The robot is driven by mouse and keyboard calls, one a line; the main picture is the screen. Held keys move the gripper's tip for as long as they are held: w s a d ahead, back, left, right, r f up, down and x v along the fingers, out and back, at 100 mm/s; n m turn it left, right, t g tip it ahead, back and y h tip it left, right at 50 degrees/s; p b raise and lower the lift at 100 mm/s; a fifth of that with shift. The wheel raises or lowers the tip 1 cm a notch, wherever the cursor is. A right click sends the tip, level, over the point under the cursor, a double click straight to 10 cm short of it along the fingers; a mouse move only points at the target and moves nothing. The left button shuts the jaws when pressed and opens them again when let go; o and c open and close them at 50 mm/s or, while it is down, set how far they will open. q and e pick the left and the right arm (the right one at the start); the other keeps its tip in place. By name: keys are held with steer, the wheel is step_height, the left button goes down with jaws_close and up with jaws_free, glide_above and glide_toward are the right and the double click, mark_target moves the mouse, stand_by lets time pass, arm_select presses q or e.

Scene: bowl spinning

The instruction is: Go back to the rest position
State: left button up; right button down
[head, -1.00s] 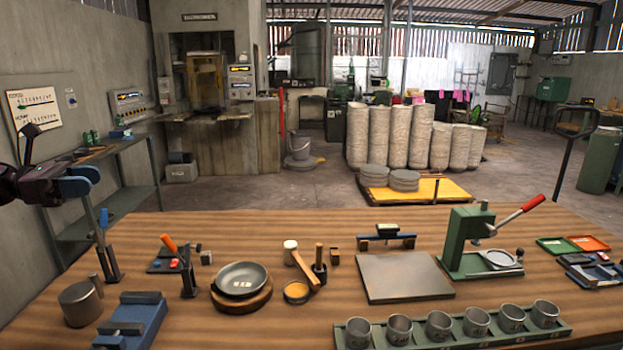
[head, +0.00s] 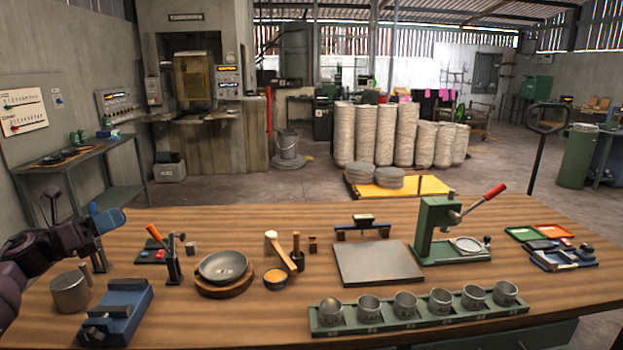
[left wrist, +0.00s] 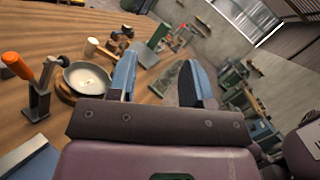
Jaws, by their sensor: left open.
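My left gripper (head: 105,218) hangs over the left end of the wooden table (head: 330,225), with its blue fingers above the tools there. In the left wrist view its two fingers (left wrist: 160,82) stand apart with nothing between them. The bowl also shows in the left wrist view (left wrist: 88,76), left of the fingers. My right gripper is out of view.
An orange-handled lever (head: 160,240), a metal cup (head: 70,292) and a blue vise-like block (head: 117,312) stand near my left arm. A green rack (head: 420,320) of several metal cups lines the front edge. A green press (head: 435,230) stands at right.

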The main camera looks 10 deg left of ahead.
arm_select(q)
steer(key=s+d+f+n+y, duration=0.35)
steer(key=f+n+y, duration=0.25)
steer(key=f+n, duration=0.3)
steer(key=s+d+f+n+y, duration=0.35)
steer(key=f+n+y, duration=0.2)
steer(key=n, duration=0.45)
steer(key=s+d+f+n+y, duration=0.3)
steer(key=s+f+n+y, duration=0.25)
steer(key=f+n, duration=0.4)
steer(key=s+d+f+n+g+h, duration=0.1)
steer(key=s+d+f+n+g, duration=0.1)
steer(key=s+d+n+g, duration=0.6)
steer(key=s+d+f+n+g+h, duration=0.1)
steer(key=s+d+f+n+g, duration=0.4)
steer(key=s, duration=0.8)
steer(key=w+f+m+t+b, duration=0.1)
steer(key=w+f+t+b, duration=0.2)
steer(key=f, duration=0.4)
steer(key=w+d+f+m+t+h+b, duration=0.1)
steer(key=w+f+m+t+b, duration=0.1)
steer(key=f+t, duration=0.4)
steer(key=shift+b+x, duration=0.6)
steer(key=shift+x, duration=0.75)
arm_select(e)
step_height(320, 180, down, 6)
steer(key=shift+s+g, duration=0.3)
arm_select(q)
steer(key=shift+w+d+r, duration=0.1)
steer(key=shift+w+r, duration=0.05)
